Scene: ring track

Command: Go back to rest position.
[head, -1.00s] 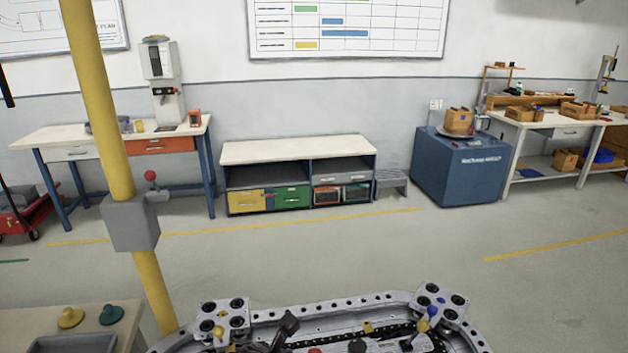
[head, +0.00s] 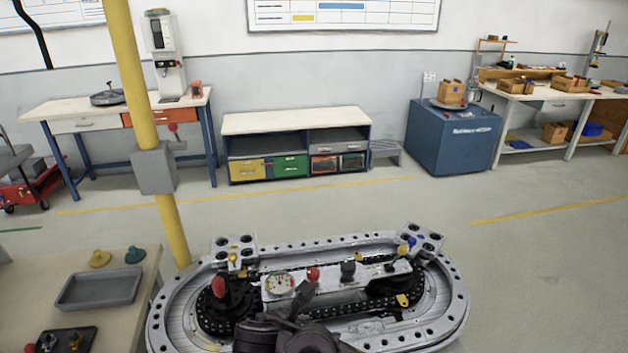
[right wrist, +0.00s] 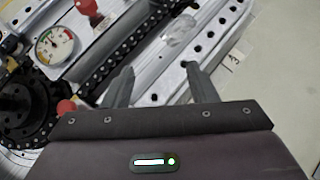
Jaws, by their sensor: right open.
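My right gripper (right wrist: 160,85) is open and empty in the right wrist view, its two fingers apart above the grey ring track (right wrist: 240,12). In the head view a dark gripper (head: 299,296), which appears to be the right one, hangs over the near middle of the ring track (head: 455,315). Its jaw gap is hard to make out there. My left gripper is not in view.
The track carries a round gauge (head: 279,284), a red knob (head: 313,273) and a black chain. A yellow post (head: 175,230) and a side table with a grey tray (head: 100,289) stand at left. Open floor lies beyond the track.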

